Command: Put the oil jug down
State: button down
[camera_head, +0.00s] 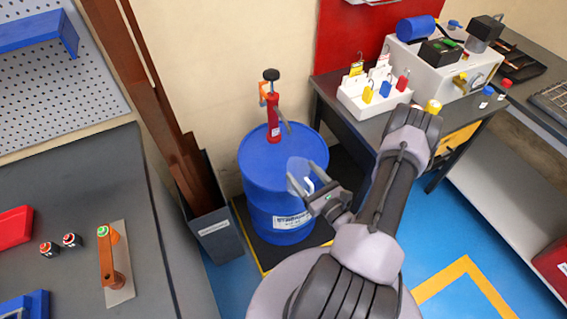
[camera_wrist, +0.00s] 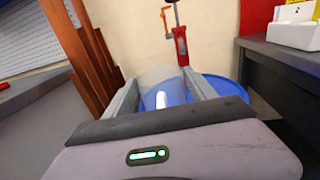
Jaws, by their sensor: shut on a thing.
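The oil jug (camera_head: 299,168) is a pale, see-through vessel with a white handle, hard to make out against the blue drum (camera_head: 262,165). My gripper (camera_head: 306,177) is shut on it, with a finger on each side. In the wrist view the jug (camera_wrist: 158,78) shows between my two fingers (camera_wrist: 162,84), its white handle towards me. The jug overlaps the near right part of the drum's top in the head view. I cannot tell whether it touches the drum. Its base is hidden.
A red hand pump (camera_head: 273,117) stands upright on the drum, behind the jug. A grey bin (camera_head: 212,232) with brown bars is left of the drum. A workbench (camera_head: 362,127) with a white lock box (camera_head: 372,101) is at right. Blue floor lies in front.

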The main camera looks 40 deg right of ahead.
jog(key=s+d+f+m+h, duration=0.1)
jog(key=s+d+f+h, duration=0.1)
jog(key=s+d, duration=0.15)
jog(key=w+d+f+b, duration=0.2)
jog(key=w+b, duration=0.1)
jog(key=w, duration=0.5)
jog(key=w+d+f+b, duration=0.1)
jog(key=w+f+b, duration=0.1)
jog(key=w, duration=0.7)
jog(key=shift+d+m+g+h+b, duration=0.3)
jog(key=shift+d+b, duration=0.05)
jog(key=shift+b, duration=0.25)
jog(key=shift+c, duration=1.4)
grip_release()
jog(key=shift+f, duration=0.2)
